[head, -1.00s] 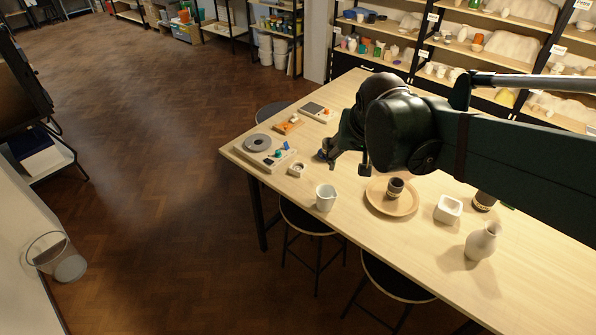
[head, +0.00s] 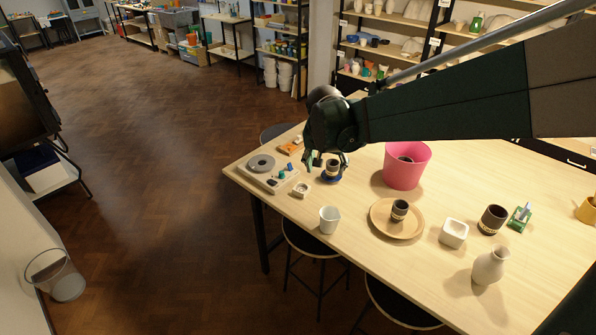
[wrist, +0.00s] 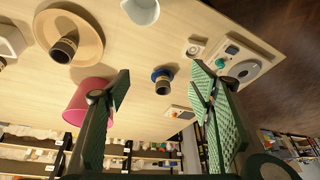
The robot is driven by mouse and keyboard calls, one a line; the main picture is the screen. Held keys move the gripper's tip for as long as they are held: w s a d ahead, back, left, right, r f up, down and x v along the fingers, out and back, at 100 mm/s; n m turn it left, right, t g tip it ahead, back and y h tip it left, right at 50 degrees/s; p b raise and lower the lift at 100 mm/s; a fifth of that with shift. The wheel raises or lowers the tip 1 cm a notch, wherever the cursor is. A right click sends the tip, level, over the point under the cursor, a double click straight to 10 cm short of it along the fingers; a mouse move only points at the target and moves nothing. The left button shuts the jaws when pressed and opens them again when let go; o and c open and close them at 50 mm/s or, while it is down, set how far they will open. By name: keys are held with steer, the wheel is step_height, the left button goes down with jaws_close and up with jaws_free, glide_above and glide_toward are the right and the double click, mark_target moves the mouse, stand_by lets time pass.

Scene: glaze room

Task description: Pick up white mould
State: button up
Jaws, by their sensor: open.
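The white mould (head: 454,233) looks like a white square block with a hollow in its top. It stands on the table in the right half of the head view, between the round wooden tray and the grey vase. In the wrist view, part of a white block that looks like the mould (wrist: 9,41) shows at the left edge. My gripper (head: 328,158) is open and empty, well to the left of the mould and near a dark cup on a blue base (head: 332,171). In the wrist view, that cup shows between the spread green fingers (wrist: 160,82).
A pink bucket (head: 407,168) stands right of my gripper. The wooden tray (head: 381,224) bears a dark cup. Near the mould stand a dark banded cup (head: 492,220), the grey vase (head: 489,266) and a green tool (head: 520,217). A pale pitcher (head: 329,220) is near the front edge.

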steer(key=w+a+f+m, duration=0.1)
steer(key=w+a+f, duration=0.3)
steer(key=w+f, duration=0.35)
steer(key=m+h, duration=0.1)
steer(key=m, duration=0.1)
glide_toward(303, 189)
steer(key=r, duration=0.1)
steer(key=shift+w+a+g+b, duration=0.25)
steer(key=shift+a+g+b, duration=0.05)
steer(key=shift+g+b, duration=0.1)
steer(key=shift+w+d+f+n, duration=0.15)
steer(key=shift+w+f, duration=0.05)
steer(key=shift+f, duration=0.4)
steer(key=shift+w+d+f+n, duration=0.15)
steer(key=shift+w+f, duration=0.05)
steer(key=shift+f, duration=0.4)
steer(key=shift+x, duration=2.55)
steer(key=shift+c, duration=0.7)
